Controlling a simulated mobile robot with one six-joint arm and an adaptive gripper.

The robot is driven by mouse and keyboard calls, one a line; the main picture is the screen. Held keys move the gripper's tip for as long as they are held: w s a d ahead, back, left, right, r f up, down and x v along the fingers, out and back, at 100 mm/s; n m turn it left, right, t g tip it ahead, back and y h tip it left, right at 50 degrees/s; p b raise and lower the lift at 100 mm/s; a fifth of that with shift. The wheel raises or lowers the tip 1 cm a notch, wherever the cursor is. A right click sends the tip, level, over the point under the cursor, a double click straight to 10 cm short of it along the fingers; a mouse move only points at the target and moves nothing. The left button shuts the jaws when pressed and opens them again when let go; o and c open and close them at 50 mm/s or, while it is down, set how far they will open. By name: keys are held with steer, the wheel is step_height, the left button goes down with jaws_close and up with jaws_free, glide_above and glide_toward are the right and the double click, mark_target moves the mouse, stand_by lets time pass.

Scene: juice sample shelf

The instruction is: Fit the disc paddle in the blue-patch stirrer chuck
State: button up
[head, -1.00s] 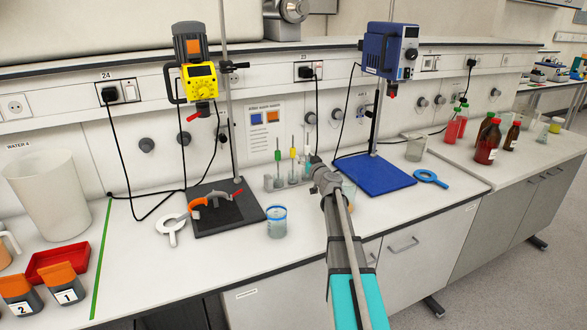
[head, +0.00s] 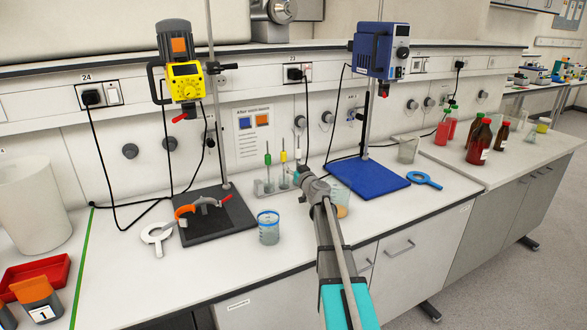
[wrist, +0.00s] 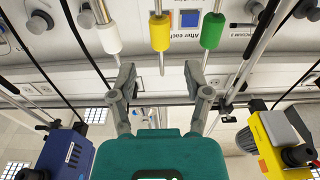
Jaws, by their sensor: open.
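A small rack (head: 264,187) holds upright rods with green, yellow and white grips. The wrist view, upside down, shows the green grip (wrist: 212,31), yellow grip (wrist: 160,32) and white grip (wrist: 109,38). Their lower ends are out of that view, so I cannot tell which is the disc paddle. My gripper (wrist: 166,82) is open and empty, with the yellow-grip rod's tip between its fingers in the picture. The blue stirrer (head: 380,50) stands right of the rack, the yellow stirrer (head: 184,80) left; the yellow one bears an orange patch (head: 178,45). I cannot make out a blue patch on either.
A blue-rimmed beaker (head: 268,228) stands near the bench front, left of my arm. A blue base plate (head: 368,180), a blue ring tool (head: 424,181) and a glass beaker (head: 408,150) are at right. An orange clamp lies on the dark base plate (head: 218,227).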

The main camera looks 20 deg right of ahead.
mark_target(283, 151)
steer(key=shift+w+a+r+p, duration=0.1)
steer(key=shift+w+r+p, duration=0.05)
steer(key=shift+w, duration=2.05)
steer(key=shift+w+r+p, duration=0.15)
steer(key=shift+w, duration=2)
jaws_close()
step_height(283, 151, up, 5)
steer(key=p, duration=0.5)
